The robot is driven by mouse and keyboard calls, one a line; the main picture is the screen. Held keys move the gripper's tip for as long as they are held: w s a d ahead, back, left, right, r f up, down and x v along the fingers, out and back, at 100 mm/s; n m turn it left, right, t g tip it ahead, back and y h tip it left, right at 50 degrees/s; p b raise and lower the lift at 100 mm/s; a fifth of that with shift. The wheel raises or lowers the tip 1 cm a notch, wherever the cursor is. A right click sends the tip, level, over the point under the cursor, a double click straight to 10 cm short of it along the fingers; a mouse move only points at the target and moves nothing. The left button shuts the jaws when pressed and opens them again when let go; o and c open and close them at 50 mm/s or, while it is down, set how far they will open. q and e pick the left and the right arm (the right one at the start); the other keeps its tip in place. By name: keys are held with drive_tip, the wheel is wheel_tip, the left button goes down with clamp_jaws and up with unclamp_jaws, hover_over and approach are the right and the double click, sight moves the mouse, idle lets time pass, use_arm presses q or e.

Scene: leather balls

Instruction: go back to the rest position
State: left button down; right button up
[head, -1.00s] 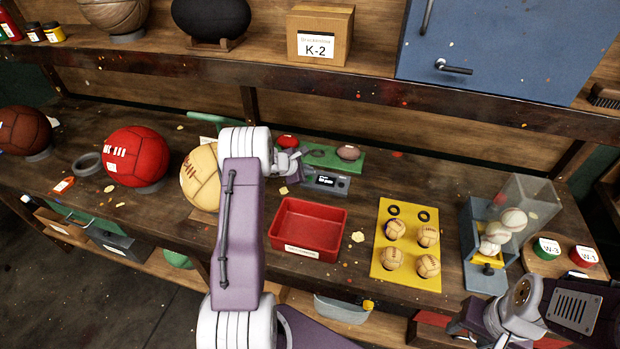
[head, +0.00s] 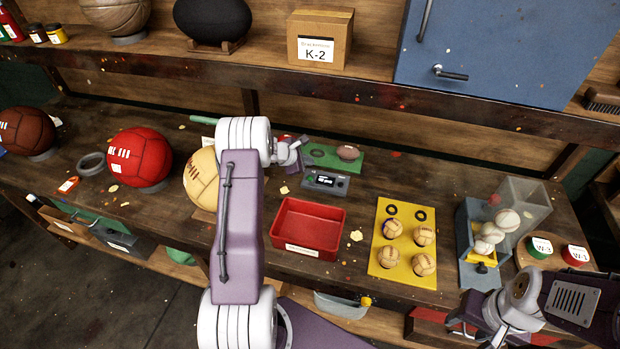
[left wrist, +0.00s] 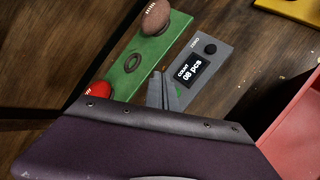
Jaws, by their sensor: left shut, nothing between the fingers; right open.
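My left gripper (head: 303,143) is shut and empty above the back of the bench, by the green board (head: 322,154). In the left wrist view its grey fingertips (left wrist: 162,92) are shut beside the counter box (left wrist: 198,75), whose display reads "COUNT 08 pcs". My right gripper (head: 455,323) is open at the lower right, in front of the bench edge, with nothing seen in it. A brown ball (left wrist: 156,16) and a red ball (left wrist: 98,90) are on the green board in the left wrist view.
A red tray (head: 308,222) stands empty mid-bench. To its right are a yellow board (head: 402,262) with several small balls and a grey stand (head: 473,274) with white balls. Large balls line the left side. A shelf (head: 340,88) runs above the bench.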

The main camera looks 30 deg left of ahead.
use_arm(q)
drive_tip(key=w+d+r+m+h, duration=0.15)
drive_tip(key=w+d+r, duration=0.25)
drive_tip(key=d+r, duration=0.4)
drive_tip(key=s+d+r+m+g, duration=0.1)
drive_tip(key=s+d+r+m, duration=0.1)
drive_tip(key=s+d+m, duration=0.3)
drive_tip(key=s+d+r+m, duration=0.2)
drive_tip(key=d+r, duration=0.1)
drive_tip(key=d, duration=0.5)
drive_tip(key=s+d+f+m+g+y, duration=0.1)
drive_tip(key=s+d+f+m+g, duration=0.3)
drive_tip(key=s, duration=0.7)
drive_tip(key=s+m+g, duration=0.1)
drive_tip(key=s+m, duration=0.6)
drive_tip(key=s, duration=0.4)
drive_tip(key=s+a+f+m+g+y, duration=0.1)
drive_tip(key=s+a+f+m+y, duration=0.1)
drive_tip(key=s+a+f+m, duration=0.1)
drive_tip(key=s+a+m, duration=0.1)
drive_tip(key=s+m, duration=0.1)
drive_tip(key=s, duration=0.1)
drive_tip(key=shift+s+a+f+g, duration=0.15)
drive_tip(key=shift+s+a+g, duration=0.2)
drive_tip(key=shift+a+g, duration=0.05)
drive_tip(key=shift+a, duration=0.1)
